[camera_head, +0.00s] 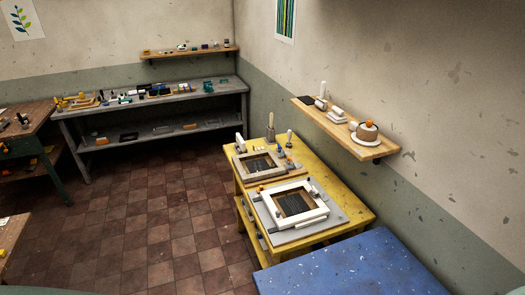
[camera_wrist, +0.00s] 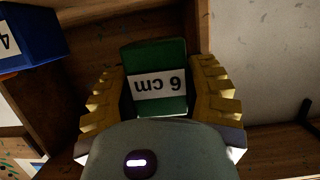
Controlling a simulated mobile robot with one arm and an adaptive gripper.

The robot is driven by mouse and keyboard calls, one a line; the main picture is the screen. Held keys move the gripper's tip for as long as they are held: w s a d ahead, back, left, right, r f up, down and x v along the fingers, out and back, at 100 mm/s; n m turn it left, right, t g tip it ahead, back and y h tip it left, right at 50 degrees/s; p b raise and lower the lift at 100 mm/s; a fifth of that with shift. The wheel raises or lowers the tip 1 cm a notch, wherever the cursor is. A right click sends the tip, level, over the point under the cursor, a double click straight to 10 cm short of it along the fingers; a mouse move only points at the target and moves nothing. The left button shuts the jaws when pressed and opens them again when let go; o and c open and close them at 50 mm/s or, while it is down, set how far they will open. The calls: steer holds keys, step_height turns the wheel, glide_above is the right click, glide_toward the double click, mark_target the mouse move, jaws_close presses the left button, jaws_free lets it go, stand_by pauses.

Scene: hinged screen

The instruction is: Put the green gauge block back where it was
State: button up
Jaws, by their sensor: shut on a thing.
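The green gauge block (camera_wrist: 160,58) is in the wrist view, between the two yellow fingers of my gripper (camera_wrist: 158,80). It has a white label that reads "6 cm" upside down. My gripper is shut on it, with one finger at each side. A brown wooden surface lies behind the block; I cannot tell whether the block touches it. A blue block (camera_wrist: 32,38) with a white label showing a "4" stands to the left, apart from my gripper. I cannot make out the green block or my gripper in the head view.
In the wrist view, a pale wall (camera_wrist: 265,60) is at the right. The head view shows a yellow table (camera_head: 335,190) with framed screens, a blue speckled table (camera_head: 350,272), a wooden wall shelf (camera_head: 340,132) and a grey bench (camera_head: 150,105) with small items. The tiled floor is open.

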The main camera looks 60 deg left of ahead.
steer(key=shift+w+a+f+p, duration=0.1)
steer(key=shift+a+f+p, duration=0.05)
steer(key=shift+f+p, duration=1.15)
steer(key=shift+f, duration=0.5)
steer(key=shift+f, duration=0.2)
steer(key=o, duration=1.1)
steer(key=shift+r, duration=0.15)
steer(key=shift+r+p, duration=0.2)
steer(key=shift+p, duration=0.1)
steer(key=shift+s+f+b, duration=0.15)
steer(key=shift+s+b, duration=0.25)
steer(key=shift+b, duration=0.15)
steer(key=shift+b+v, duration=3.4)
steer(key=shift+v, duration=2.35)
